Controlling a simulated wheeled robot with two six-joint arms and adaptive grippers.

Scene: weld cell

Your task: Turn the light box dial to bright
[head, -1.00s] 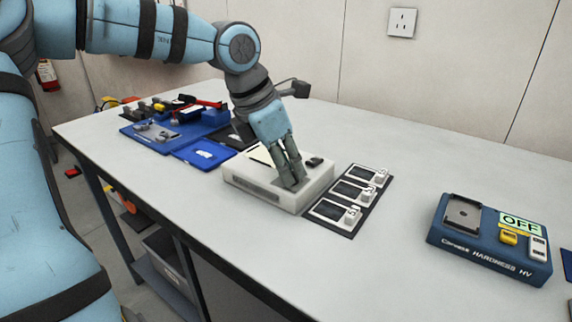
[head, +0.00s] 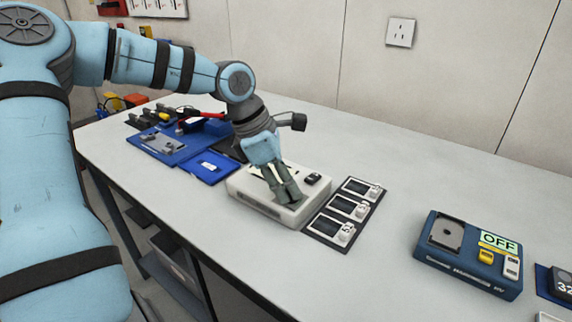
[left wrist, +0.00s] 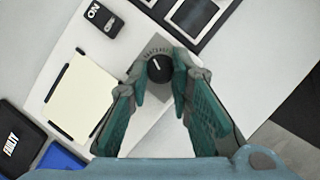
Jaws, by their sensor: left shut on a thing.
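The light box (head: 262,207) is a low white box on the bench. In the left wrist view its dial (left wrist: 159,69) is a round black knob with a white pointer line, on a grey plate with small lettering I cannot read. My left gripper (head: 288,199) reaches down onto the box. In the left wrist view the fingers of the left gripper (left wrist: 160,78) are shut on the dial from both sides. In the head view the fingers hide the dial. A black switch (left wrist: 103,18) marked ON sits on the box. My right gripper is not in view.
A black mat (head: 325,241) with three framed cards lies right of the box. Blue trays (head: 208,168) lie left of it. A blue hardness tester (head: 452,268) showing OFF stands further right. The bench between mat and tester is clear.

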